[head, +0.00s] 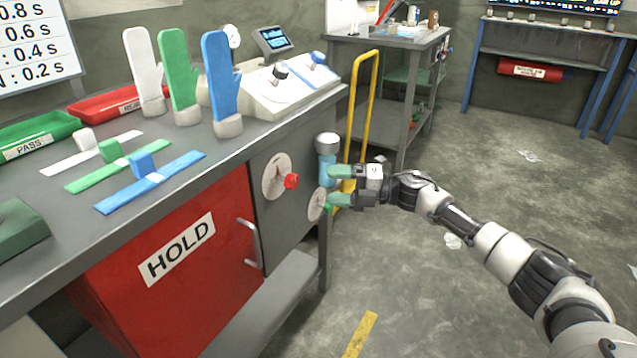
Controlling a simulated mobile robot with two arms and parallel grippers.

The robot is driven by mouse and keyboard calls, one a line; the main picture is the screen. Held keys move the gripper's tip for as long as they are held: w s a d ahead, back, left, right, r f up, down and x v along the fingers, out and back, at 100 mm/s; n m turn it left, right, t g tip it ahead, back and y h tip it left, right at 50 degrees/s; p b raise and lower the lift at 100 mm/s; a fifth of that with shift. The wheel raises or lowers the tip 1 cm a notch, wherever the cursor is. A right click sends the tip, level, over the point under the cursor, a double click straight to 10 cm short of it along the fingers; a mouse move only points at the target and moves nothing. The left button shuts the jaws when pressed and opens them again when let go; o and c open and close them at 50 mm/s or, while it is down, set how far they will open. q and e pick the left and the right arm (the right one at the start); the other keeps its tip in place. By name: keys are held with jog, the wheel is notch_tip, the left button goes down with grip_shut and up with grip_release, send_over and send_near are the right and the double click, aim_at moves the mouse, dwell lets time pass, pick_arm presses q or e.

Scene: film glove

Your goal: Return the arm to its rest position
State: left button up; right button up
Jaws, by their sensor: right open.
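My right gripper (338,186) is at the front right corner of the grey workbench, its green-tipped fingers pointing left. It is open, with one finger above the other. The fingers are close to a blue cylinder with a grey cap (327,158) at the bench corner; I cannot tell whether they touch it. A dial with a red knob (291,181) and a lower dial with a green knob (326,208) are on the bench front, left of the gripper. My right arm stretches in from the lower right. My left gripper is not in view.
White (146,72), green (181,75) and blue (220,75) gloves stand on the workbench (60,225). A red HOLD cabinet (180,275) is below. A yellow rail (367,110) rises behind the gripper. The floor (440,290) below the arm is mostly open, with scattered scraps.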

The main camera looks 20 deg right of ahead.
jog(key=shift+s+d, duration=0.15)
jog(key=shift+d, duration=0.1)
jog(key=shift+a, duration=0.1)
